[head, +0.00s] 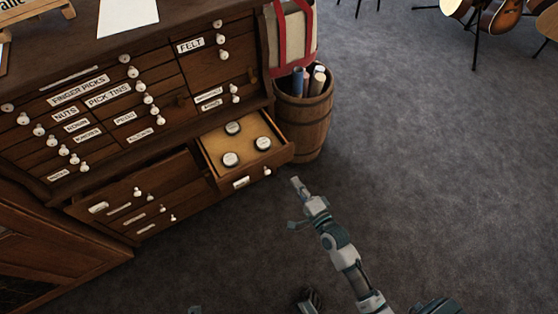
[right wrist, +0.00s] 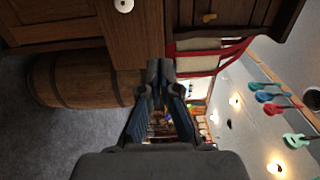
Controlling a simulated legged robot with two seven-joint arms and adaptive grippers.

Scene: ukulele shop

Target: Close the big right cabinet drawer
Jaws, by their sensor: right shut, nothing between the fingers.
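The big right drawer (head: 264,165) of the wooden cabinet (head: 110,150) is pulled out at the lower right. It holds several round, dark-rimmed tins with pale lids (head: 232,128). A white knob (head: 267,171) and a label (head: 241,182) are on its front. My right gripper (head: 297,183) is shut and empty, just right of and in front of the drawer's right front corner. A small gap appears between them in the head view. In the right wrist view the closed fingers (right wrist: 160,72) point toward the cabinet side and barrel. My left gripper is not clearly in view.
A wooden barrel (head: 305,118) with rolled items stands right behind the open drawer. A cream bag with red straps (head: 290,38) hangs above it. Grey carpet (head: 430,150) to the right is clear; guitars on stands (head: 490,16) are far back.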

